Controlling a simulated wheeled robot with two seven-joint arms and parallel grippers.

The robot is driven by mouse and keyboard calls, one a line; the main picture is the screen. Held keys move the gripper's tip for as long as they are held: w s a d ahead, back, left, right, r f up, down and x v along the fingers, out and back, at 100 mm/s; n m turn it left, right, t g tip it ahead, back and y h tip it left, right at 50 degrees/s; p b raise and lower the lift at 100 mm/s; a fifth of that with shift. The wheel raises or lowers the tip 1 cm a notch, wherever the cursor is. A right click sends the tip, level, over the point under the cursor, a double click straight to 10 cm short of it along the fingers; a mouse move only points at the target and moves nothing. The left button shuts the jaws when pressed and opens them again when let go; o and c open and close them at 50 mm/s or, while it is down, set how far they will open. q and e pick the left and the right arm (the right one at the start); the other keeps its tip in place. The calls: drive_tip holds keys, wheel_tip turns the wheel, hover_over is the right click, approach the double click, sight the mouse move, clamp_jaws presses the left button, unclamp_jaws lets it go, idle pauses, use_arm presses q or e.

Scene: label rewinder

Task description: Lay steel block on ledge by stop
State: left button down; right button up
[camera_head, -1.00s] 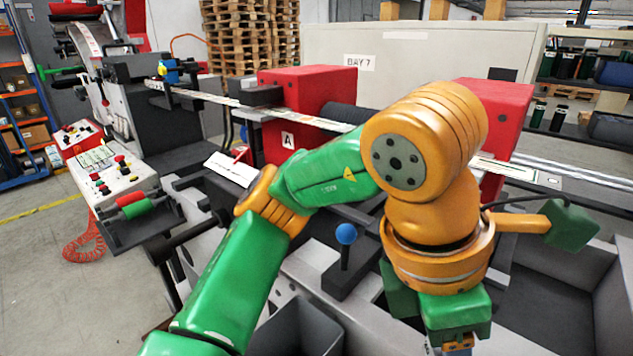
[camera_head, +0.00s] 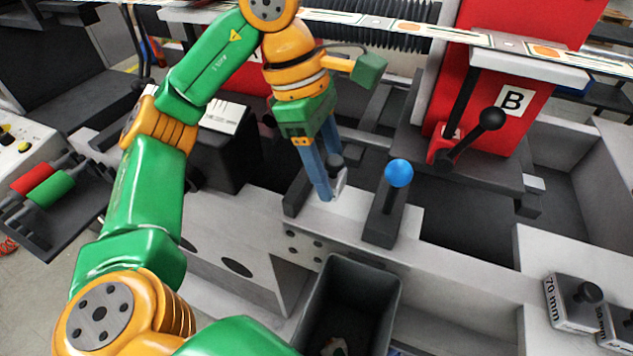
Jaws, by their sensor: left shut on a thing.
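My left gripper (camera_head: 328,192) points down with its blue fingers shut on a small steel block (camera_head: 341,184). A black knob (camera_head: 336,161) shows at the block, which the fingers mostly hide. The block is at the grey ledge (camera_head: 355,207), between a dark upright piece (camera_head: 294,198) on the left, which may be the stop, and a dark base with a blue-ball lever (camera_head: 398,173) on the right. I cannot tell whether the block touches the ledge or the dark piece. My right gripper is not in view.
A dark open bin (camera_head: 345,300) stands in front of the ledge. A steel block marked 70 mm (camera_head: 572,303) and another knobbed block (camera_head: 615,326) sit on a shelf at lower right. The red B unit (camera_head: 510,100) has a black-knobbed lever.

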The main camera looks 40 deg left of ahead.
use_arm(q)
hover_over(324, 205)
drive_tip(key=a, duration=0.1)
drive_tip(key=f, duration=0.4)
drive_tip(key=shift+s+a+f, duration=0.1)
drive_tip(key=shift+s+a, duration=0.05)
drive_tip(key=shift+a, duration=0.05)
drive_tip(key=shift+a+p+x, duration=0.2)
drive_tip(key=shift+p+x, duration=0.15)
drive_tip(key=shift+x, duration=0.8)
drive_tip(key=shift+s+f, duration=0.1)
drive_tip(key=shift+f, duration=0.05)
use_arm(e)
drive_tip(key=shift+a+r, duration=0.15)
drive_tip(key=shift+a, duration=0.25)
use_arm(q)
drive_tip(key=shift+f+b, duration=0.25)
drive_tip(key=shift+b, duration=0.05)
drive_tip(key=shift+c, duration=1.1)
unclamp_jaws()
drive_tip(key=shift+r, duration=0.1)
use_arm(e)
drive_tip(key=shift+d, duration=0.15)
use_arm(q)
drive_tip(key=shift+r, duration=0.1)
